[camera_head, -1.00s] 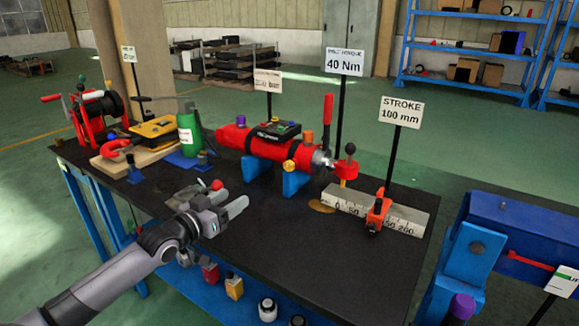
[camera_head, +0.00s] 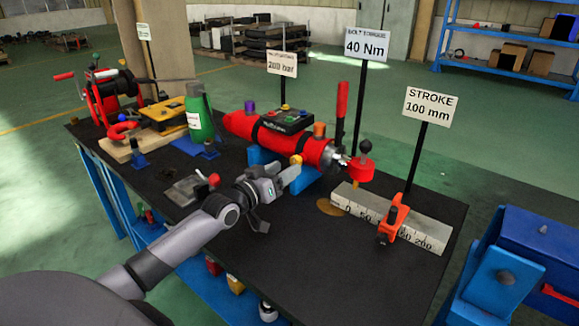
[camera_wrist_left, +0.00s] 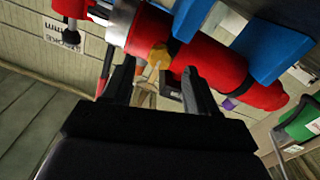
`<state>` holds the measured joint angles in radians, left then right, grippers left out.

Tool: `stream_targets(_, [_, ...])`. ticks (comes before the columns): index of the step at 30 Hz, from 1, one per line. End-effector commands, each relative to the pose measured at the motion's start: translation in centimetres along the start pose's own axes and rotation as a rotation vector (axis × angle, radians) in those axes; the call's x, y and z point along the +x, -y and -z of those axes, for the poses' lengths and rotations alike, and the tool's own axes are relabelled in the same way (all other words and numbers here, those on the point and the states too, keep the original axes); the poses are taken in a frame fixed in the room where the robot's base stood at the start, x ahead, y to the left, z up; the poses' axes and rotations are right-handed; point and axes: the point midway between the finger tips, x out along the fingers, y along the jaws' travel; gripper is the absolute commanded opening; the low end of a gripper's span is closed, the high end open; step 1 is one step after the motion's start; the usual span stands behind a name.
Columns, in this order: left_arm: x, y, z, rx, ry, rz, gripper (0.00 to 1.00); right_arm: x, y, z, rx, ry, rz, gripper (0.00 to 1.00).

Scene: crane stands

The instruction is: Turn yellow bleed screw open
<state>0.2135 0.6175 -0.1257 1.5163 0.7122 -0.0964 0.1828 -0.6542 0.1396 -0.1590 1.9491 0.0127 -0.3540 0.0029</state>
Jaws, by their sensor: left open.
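The yellow bleed screw (camera_head: 296,160) sits on the near side of the red hydraulic cylinder (camera_head: 305,150), close to its silver rod end. My left gripper (camera_head: 279,198) is open and empty in front of the cylinder, its upper finger close to the screw in the head view. In the left wrist view the screw (camera_wrist_left: 158,55) shows just beyond the gap between the two fingertips (camera_wrist_left: 156,74), in line with it. Contact between finger and screw cannot be told. My right gripper is not in view.
Blue supports (camera_head: 262,156) hold the cylinder. A ruler block (camera_head: 432,228) with an orange slider (camera_head: 392,222) lies to the right. A green bottle (camera_head: 199,118) and a red winch (camera_head: 106,96) stand at left. The front of the black table (camera_head: 330,270) is clear.

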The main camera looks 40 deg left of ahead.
Motion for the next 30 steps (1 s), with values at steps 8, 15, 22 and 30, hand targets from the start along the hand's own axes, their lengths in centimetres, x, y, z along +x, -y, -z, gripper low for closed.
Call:
stream_targets(8, [2.4, 0.0, 0.0, 0.0, -0.002, 0.0, 0.58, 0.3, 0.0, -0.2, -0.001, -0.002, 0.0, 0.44])
stream_targets(15, [2.9, 0.0, 0.0, 0.0, 0.0, 0.0, 0.58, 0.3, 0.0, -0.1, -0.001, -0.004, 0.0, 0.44])
stream_targets(22, [2.9, 0.0, 0.0, 0.001, 0.0, 0.0, 0.46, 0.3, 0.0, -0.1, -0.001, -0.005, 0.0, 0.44])
stream_targets(30, [2.9, 0.0, 0.0, 0.0, 0.0, 0.0, 0.02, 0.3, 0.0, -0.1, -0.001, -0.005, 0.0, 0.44])
